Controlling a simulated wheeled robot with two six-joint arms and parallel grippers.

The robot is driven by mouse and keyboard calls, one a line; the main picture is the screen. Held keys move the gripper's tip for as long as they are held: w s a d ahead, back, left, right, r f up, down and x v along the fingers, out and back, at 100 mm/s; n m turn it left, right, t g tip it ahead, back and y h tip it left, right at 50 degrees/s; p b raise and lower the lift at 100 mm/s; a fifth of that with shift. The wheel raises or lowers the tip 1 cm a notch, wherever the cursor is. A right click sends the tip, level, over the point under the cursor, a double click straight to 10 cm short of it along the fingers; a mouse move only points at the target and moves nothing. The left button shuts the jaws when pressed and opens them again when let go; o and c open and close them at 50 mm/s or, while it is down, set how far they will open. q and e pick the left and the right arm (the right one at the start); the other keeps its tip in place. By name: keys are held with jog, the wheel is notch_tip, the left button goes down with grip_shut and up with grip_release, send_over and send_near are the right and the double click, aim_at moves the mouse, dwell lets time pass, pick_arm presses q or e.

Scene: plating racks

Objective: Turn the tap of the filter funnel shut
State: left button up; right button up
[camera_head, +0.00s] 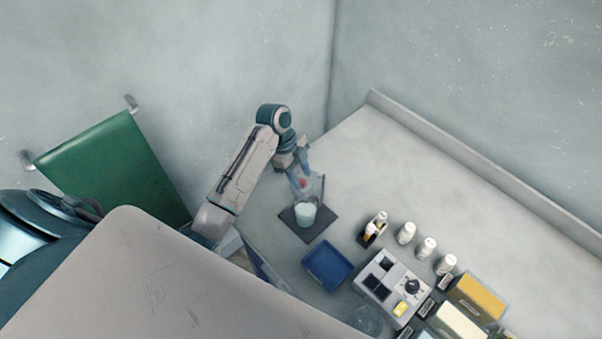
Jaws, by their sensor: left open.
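A pale beaker-like vessel (305,214) stands on a dark square mat (288,220) near the far left part of the bench. Just above it a small red part (303,183) shows among bluish, clear-looking shapes; this may be the funnel's tap, but it is too small to tell. My left gripper (305,184) points down at this spot, right over the vessel, with its jaws open. It partly hides the funnel, and I cannot tell whether it touches the tap or how the tap is turned. My right gripper is out of view.
A blue tray (328,264) lies in front of the mat. To the right stand a grey device with a knob (393,287), several white bottles (427,247), a small vial holder (375,228) and yellow-topped boxes (478,296). The bench behind is clear up to the wall ledge.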

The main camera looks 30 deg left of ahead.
pick_arm(q)
jog(key=shift+d+f, duration=0.15)
jog(key=shift+f, duration=0.3)
grip_shut()
jog(key=shift+r+n+t, duration=0.1)
jog(key=shift+n+t, duration=0.8)
jog(key=shift+n, duration=1.4)
grip_release()
jog(key=shift+s, duration=0.1)
